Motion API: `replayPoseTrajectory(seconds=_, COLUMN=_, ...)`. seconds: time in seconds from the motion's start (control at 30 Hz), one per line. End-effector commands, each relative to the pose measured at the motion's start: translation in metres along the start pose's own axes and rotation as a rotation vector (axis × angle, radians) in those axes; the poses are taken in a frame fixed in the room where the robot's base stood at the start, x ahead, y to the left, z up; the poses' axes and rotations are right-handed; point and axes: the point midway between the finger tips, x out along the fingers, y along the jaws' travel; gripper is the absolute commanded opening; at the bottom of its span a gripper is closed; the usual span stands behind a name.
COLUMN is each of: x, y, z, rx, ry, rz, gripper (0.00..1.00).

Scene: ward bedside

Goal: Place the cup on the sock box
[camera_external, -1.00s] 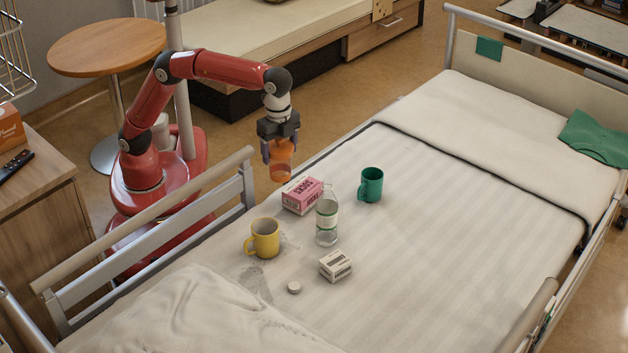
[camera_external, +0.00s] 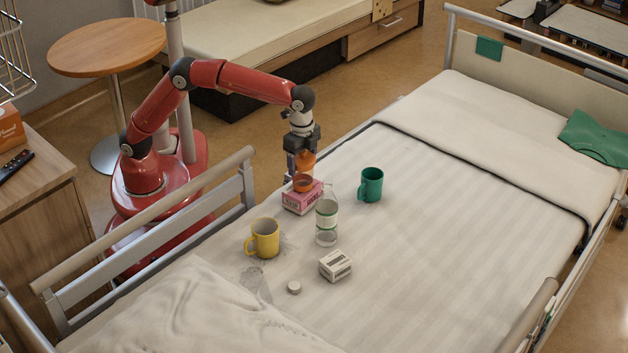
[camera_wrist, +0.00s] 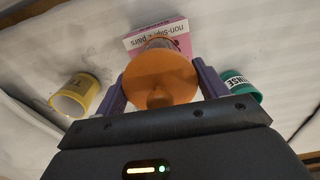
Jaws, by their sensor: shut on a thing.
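My gripper (camera_external: 303,168) points down and is shut on an orange, partly see-through cup (camera_external: 304,182). In the wrist view the cup (camera_wrist: 160,75) sits between the two purple fingers (camera_wrist: 160,88). The pink sock box (camera_external: 298,203) lies on the bed directly below or just behind the cup, which overlaps its top in the outside view. I cannot tell whether the cup touches the box. In the wrist view the box (camera_wrist: 158,33) shows beyond the cup, partly hidden by it.
A clear bottle (camera_external: 326,224) stands close to the box's right front. A green mug (camera_external: 371,185) is to the right and a yellow mug (camera_external: 264,239) to the front left. A small white box (camera_external: 336,265) and a white round lid (camera_external: 294,287) lie nearer. A bed rail (camera_external: 150,215) runs along the left.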

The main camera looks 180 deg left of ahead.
Motion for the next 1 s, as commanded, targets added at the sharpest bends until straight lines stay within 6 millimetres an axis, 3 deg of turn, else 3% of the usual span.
replayPoseTrajectory(seconds=0.33, x=0.003, y=0.0, z=0.0, rx=0.001, ry=0.002, rz=0.0, gripper=0.37)
replayPoseTrajectory(seconds=0.37, x=0.003, y=0.0, z=0.0, rx=0.001, ry=0.002, rz=0.0, gripper=0.74)
replayPoseTrajectory(seconds=0.5, x=0.003, y=0.0, z=0.0, rx=0.001, ry=0.002, rz=0.0, gripper=0.93)
replayPoseTrajectory(seconds=0.83, x=0.0, y=0.0, z=0.0, rx=0.001, ry=0.002, rz=-0.001, gripper=0.94)
replayPoseTrajectory(seconds=1.0, x=-0.022, y=0.0, z=-0.001, rx=0.001, ry=0.005, rz=-0.002, gripper=0.94)
